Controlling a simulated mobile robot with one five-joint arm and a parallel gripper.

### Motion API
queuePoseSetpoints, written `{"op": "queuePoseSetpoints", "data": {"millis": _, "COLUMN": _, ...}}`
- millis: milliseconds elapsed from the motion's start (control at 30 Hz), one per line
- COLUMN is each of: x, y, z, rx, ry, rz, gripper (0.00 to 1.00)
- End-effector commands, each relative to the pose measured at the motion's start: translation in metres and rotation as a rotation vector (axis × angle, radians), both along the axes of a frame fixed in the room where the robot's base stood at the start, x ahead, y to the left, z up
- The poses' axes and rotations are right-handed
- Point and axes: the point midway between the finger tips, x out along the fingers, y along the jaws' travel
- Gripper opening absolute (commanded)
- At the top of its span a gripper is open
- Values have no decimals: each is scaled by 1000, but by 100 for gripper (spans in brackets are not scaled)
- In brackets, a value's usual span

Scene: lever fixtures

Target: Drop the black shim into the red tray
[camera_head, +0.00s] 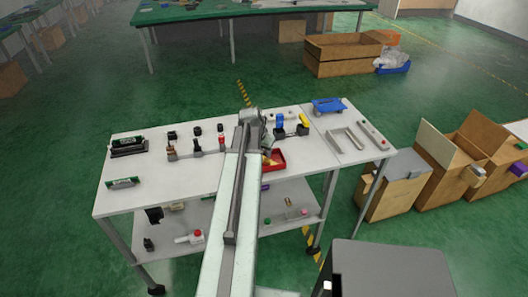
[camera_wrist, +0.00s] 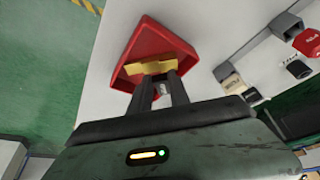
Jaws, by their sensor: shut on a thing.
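The red tray (camera_wrist: 185,47) fills the upper middle of the wrist view. It also shows in the head view (camera_head: 278,160), on the white table just right of my arm. My gripper (camera_wrist: 161,77) points at the tray's open side, with its two dark fingers close together over it. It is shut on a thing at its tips. A gold piece (camera_wrist: 148,68) shows just beyond the fingertips, apparently in the tray.
On the table (camera_head: 195,178), several small fixtures stand left of my arm. Black blocks with blue and yellow parts (camera_head: 291,128) stand behind the tray. A blue item (camera_head: 328,106) and a metal bracket (camera_head: 347,139) lie to the right.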

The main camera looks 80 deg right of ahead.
Motion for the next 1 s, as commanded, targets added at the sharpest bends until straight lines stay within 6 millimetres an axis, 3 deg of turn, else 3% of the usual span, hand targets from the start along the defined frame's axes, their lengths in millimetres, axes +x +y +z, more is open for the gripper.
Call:
{"op": "queuePoseSetpoints", "data": {"millis": 100, "x": 0, "y": 0, "z": 1, "rx": 0, "ry": 0, "rz": 0, "gripper": 0}}
{"op": "queuePoseSetpoints", "data": {"millis": 133, "x": 0, "y": 0, "z": 1, "rx": 0, "ry": 0, "rz": 0, "gripper": 31}}
{"op": "queuePoseSetpoints", "data": {"millis": 200, "x": 0, "y": 0, "z": 1, "rx": 0, "ry": 0, "rz": 0, "gripper": 48}}
{"op": "queuePoseSetpoints", "data": {"millis": 633, "x": 0, "y": 2, "z": 9, "rx": 0, "ry": 0, "rz": 0, "gripper": 48}}
{"op": "queuePoseSetpoints", "data": {"millis": 1000, "x": 9, "y": 24, "z": 69, "rx": 0, "ry": 0, "rz": 0, "gripper": 48}}
